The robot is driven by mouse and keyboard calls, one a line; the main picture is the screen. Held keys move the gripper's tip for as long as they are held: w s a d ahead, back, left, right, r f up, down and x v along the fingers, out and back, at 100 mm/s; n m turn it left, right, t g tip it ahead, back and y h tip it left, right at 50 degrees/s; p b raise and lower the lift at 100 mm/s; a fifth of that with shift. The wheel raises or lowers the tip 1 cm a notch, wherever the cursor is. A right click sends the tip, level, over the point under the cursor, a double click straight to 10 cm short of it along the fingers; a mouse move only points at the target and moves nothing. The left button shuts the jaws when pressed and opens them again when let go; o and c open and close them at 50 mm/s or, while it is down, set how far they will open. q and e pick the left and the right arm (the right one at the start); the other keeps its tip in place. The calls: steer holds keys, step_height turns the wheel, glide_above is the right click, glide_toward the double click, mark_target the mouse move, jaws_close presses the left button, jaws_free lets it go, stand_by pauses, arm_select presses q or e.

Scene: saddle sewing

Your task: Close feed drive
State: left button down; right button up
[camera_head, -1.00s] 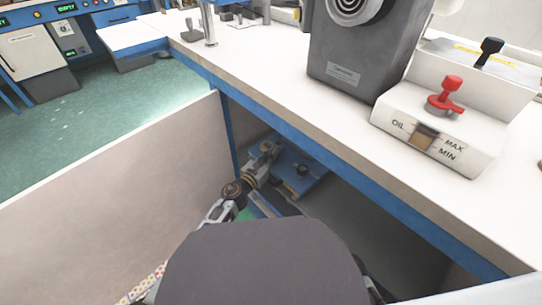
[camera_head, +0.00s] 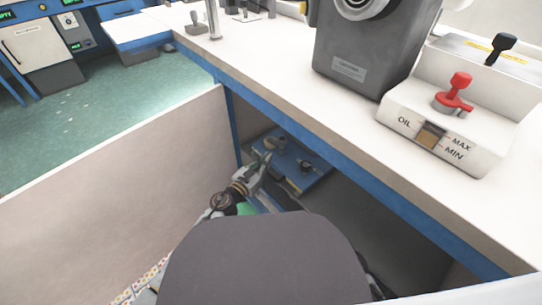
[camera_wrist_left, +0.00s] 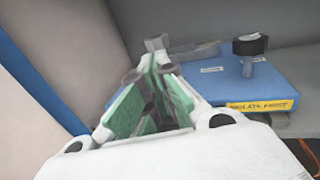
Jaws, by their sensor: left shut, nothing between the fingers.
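The feed drive appears to be the blue unit (camera_head: 318,168) low under the table; I cannot read a name on it. It has a black knob (camera_head: 305,166) on top and, in the left wrist view, a yellow "ISOLATE FIRST" label (camera_wrist_left: 262,106) on its front edge. A grey lever-like part (camera_wrist_left: 192,51) lies at its left end. My left gripper (camera_head: 264,160) is beside that left end, shut and empty. Its green-padded fingers (camera_wrist_left: 154,88) hide part of the unit in the left wrist view. Whether they touch the grey part is unclear. My right gripper is not in view.
The white tabletop (camera_head: 275,85) with its blue frame overhangs the unit. A beige panel (camera_head: 120,180) stands on the left. A grey machine body (camera_head: 360,55) and an oil box with a red valve (camera_head: 455,90) stand on the table.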

arm_select(q)
steer(key=shift+v, duration=2.75)
steer(key=shift+s+a, duration=0.1)
